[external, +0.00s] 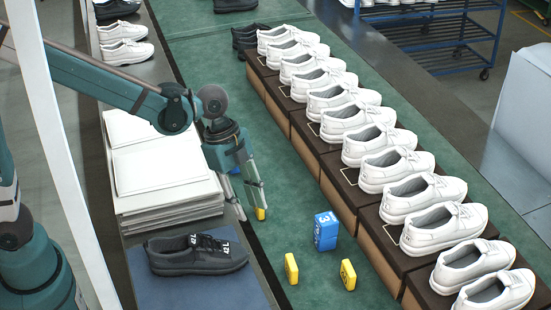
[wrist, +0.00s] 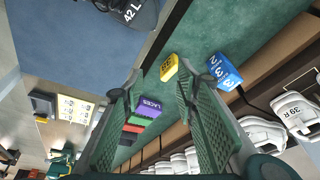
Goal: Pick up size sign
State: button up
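Two small yellow number signs stand on the green mat, a left one (external: 291,268) and a right one (external: 348,274). A blue numbered block (external: 326,231) stands behind them; it also shows in the wrist view (wrist: 225,72). Which of these is the size sign is not clear. My gripper (external: 251,214) is open and points down, left of the blue block. A small yellow patch shows at its right fingertip; I cannot tell what it is. In the wrist view, one yellow sign (wrist: 169,67) appears just beyond the gap between my open fingers (wrist: 157,92), apart from them.
White shoes (external: 387,170) stand on a row of brown boxes (external: 310,152) along the right. A black shoe (external: 196,254) lies on a blue mat (external: 170,292) at left, before a stack of white sheets (external: 165,170). A purple LACES block (wrist: 150,106) and other coloured blocks show in the wrist view.

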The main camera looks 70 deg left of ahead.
aim_at(291, 260)
jog(key=w+d+f+m+g+p, duration=0.1)
jog(key=w+d+f+m, duration=0.1)
jog(key=w+f, duration=0.1)
jog(key=w+d+f+m+h+p, duration=0.1)
jog(key=w+d+f+m, duration=0.1)
jog(key=w+f, duration=0.1)
jog(key=w+d+f+m+g, duration=0.1)
jog(key=w+d+f+m, duration=0.1)
jog(key=w+f, duration=0.1)
jog(key=shift+w+f+m+g+p, duration=0.1)
jog(key=shift+f+m+g+p, duration=0.25)
jog(key=shift+f, duration=0.4)
jog(key=shift+w+d+f+h, duration=0.2)
jog(key=shift+f+h, duration=0.1)
jog(key=shift+f, duration=0.2)
jog(key=shift+x, duration=1.3)
jog(key=shift+b+x, duration=0.9)
jog(key=shift+x, duration=1.7)
jog(key=shift+a, duration=0.15)
grip_shut()
